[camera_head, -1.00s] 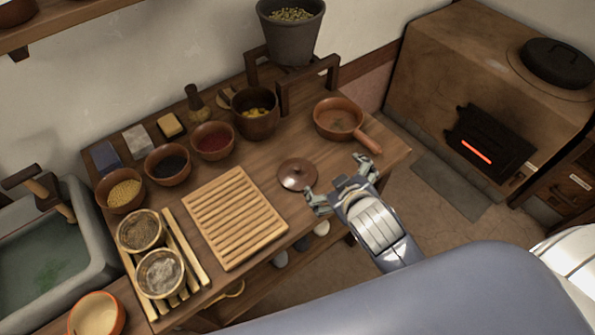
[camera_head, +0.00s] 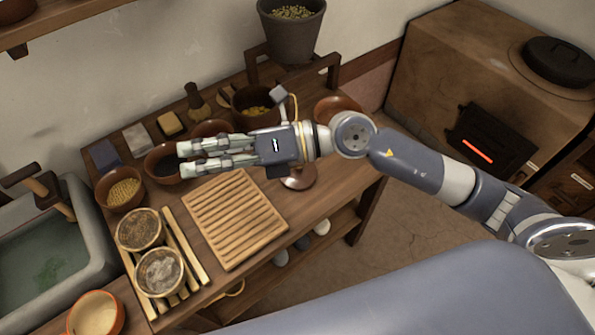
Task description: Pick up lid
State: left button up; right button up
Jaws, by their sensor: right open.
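My right gripper (camera_head: 183,160) reaches in from the right and points left. Its fingers are apart and empty, above the bowls behind the slatted board, well to the left of the lid. The brown pan (camera_head: 338,104) at the back right of the table is partly covered by my arm. My left gripper is not in view.
The slatted board (camera_head: 235,220) lies mid-table. Bowls of yellow grains (camera_head: 123,190) and dark contents (camera_head: 165,166) stand at the left. A grey pot (camera_head: 291,35) stands on a raised rack behind. The sink (camera_head: 45,245) is far left, the stove (camera_head: 440,75) right.

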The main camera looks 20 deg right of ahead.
jog(key=w+d+f+n+g+h, duration=0.1)
jog(key=w+d+f+n+h, duration=0.15)
jog(key=d+f+h, duration=0.45)
jog(key=t+h, duration=0.1)
jog(key=h, duration=0.5)
send_near(298, 166)
jog(key=x, duration=0.4)
jog(key=shift+a+f, duration=0.1)
jog(key=shift+f, duration=0.15)
jog(key=shift+p+x, duration=0.8)
jog(key=shift+x, duration=2.25)
jog(key=c, duration=1.2)
jog(key=shift+r, duration=0.1)
